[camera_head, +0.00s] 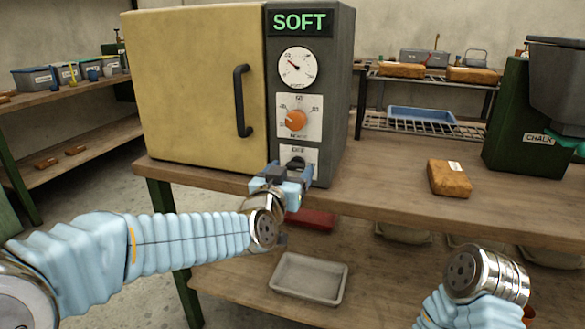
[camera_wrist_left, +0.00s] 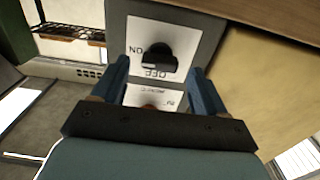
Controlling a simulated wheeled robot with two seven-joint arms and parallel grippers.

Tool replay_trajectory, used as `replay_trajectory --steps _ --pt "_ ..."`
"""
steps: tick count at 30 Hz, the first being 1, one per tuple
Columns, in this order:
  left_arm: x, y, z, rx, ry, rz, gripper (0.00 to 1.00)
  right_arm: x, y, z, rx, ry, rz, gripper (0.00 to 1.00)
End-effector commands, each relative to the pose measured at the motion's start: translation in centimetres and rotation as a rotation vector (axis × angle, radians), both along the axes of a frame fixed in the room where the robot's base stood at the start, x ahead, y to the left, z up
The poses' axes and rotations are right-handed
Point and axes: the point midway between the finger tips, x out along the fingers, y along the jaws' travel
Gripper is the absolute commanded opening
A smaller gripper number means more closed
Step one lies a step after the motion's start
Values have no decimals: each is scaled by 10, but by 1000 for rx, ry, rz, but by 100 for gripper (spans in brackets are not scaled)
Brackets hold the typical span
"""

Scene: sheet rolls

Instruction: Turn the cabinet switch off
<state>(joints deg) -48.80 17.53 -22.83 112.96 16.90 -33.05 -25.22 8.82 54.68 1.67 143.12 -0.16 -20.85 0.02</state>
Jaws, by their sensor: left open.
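The cabinet (camera_head: 200,85) stands on the wooden bench, with a yellow door and a grey control panel whose display reads SOFT. The black switch (camera_head: 296,163) sits low on the panel on a white plate marked OFF. In the left wrist view the switch (camera_wrist_left: 157,57) shows as a black knob, with OFF and ON lettered on its plate. My left gripper (camera_head: 290,173) is in front of the switch. Its blue fingers (camera_wrist_left: 162,75) are open, one on each side of the knob, with gaps showing. My right arm's wrist (camera_head: 485,275) shows at lower right; its fingers are not visible.
An orange dial (camera_head: 296,120) and a round gauge (camera_head: 298,67) sit above the switch. A brown block (camera_head: 449,178) and the green CHALK machine (camera_head: 520,120) stand on the bench to the right. A grey tray (camera_head: 309,278) lies on the lower shelf.

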Motion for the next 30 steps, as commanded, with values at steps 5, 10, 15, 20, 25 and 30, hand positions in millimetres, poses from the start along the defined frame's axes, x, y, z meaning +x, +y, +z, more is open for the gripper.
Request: replay_trajectory --steps 5,10,15,20,25,30 --pt "17 -5 0 0 0 1 72 0 0 2 0 0 0 100" --pt "20 -6 0 -1 0 0 72 0 0 2 0 0 1 100" --pt "19 -6 0 -1 0 0 69 0 0 2 0 0 1 100" --pt "19 -6 0 -1 0 0 45 0 0 2 0 0 1 100" --pt "19 -6 0 -1 0 0 19 0 0 2 0 0 0 100" --pt "19 -6 0 -7 2 0 16 0 0 1 0 0 0 100"
